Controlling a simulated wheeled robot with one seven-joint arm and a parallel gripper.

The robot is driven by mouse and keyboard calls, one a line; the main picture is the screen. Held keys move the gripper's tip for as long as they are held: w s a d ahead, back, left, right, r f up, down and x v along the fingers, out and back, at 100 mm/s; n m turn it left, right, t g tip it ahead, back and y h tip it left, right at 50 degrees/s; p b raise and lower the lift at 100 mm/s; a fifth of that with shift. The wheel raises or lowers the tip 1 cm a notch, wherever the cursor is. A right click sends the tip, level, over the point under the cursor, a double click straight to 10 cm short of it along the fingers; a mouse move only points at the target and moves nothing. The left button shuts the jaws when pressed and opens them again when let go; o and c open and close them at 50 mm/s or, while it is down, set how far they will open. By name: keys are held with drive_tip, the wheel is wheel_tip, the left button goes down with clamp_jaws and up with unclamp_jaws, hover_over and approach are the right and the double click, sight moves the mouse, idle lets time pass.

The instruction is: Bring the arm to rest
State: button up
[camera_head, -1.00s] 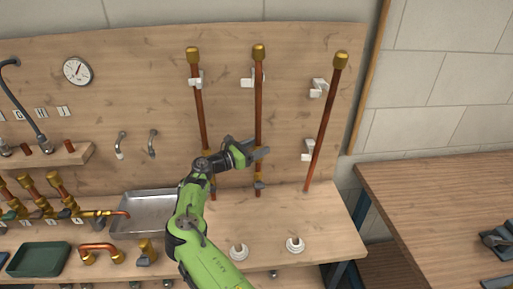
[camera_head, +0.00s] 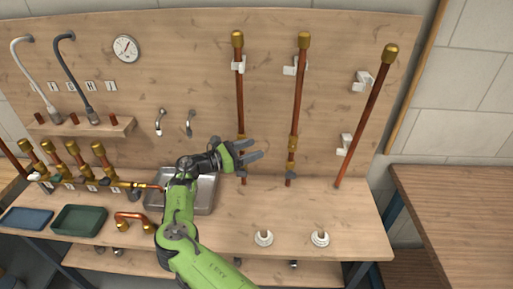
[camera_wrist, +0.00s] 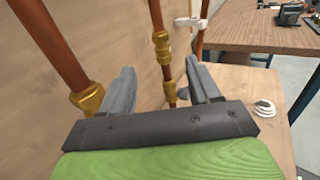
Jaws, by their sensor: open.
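My green arm reaches up from the bottom of the head view. My gripper (camera_head: 256,149) is open and empty in front of the lower part of the left copper pipe (camera_head: 239,95). In the wrist view my gripper (camera_wrist: 165,85) shows its two grey fingers spread apart. A copper pipe with a brass fitting (camera_wrist: 162,45) shows beyond the gap between them. Another pipe with a brass fitting (camera_wrist: 88,98) is close by the left finger. I cannot tell whether that finger touches it.
The middle pipe (camera_head: 299,95) and the leaning right pipe (camera_head: 367,115) stand at the wooden board. A metal tray (camera_head: 203,200) lies behind my arm. Two white round fittings (camera_head: 264,239) (camera_head: 320,239) sit on the bench. A brown table (camera_head: 455,215) stands at the right.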

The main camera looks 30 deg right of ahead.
idle(0.3)
drive_tip(key=s+d+r+m+g+y, duration=0.1)
drive_tip(key=s+d+m+y, duration=0.2)
drive_tip(key=s+m+y, duration=0.25)
drive_tip(key=s+d+r+m+g+y, duration=0.1)
drive_tip(key=s+d+r+m+y, duration=0.1)
drive_tip(key=s+m+y, duration=0.4)
drive_tip(key=s+a+r+m+t+y, duration=0.1)
drive_tip(key=s+a+r+t+y, duration=0.1)
drive_tip(key=s+a, duration=0.6)
drive_tip(key=s+a+r+m+t+y, duration=0.2)
drive_tip(key=s+a+r+t, duration=0.1)
drive_tip(key=s+a, duration=0.5)
drive_tip(key=s+a+r+m+t+y, duration=0.2)
drive_tip(key=s+a+t, duration=0.2)
drive_tip(key=s+a, duration=0.4)
drive_tip(key=shift+r, duration=0.25)
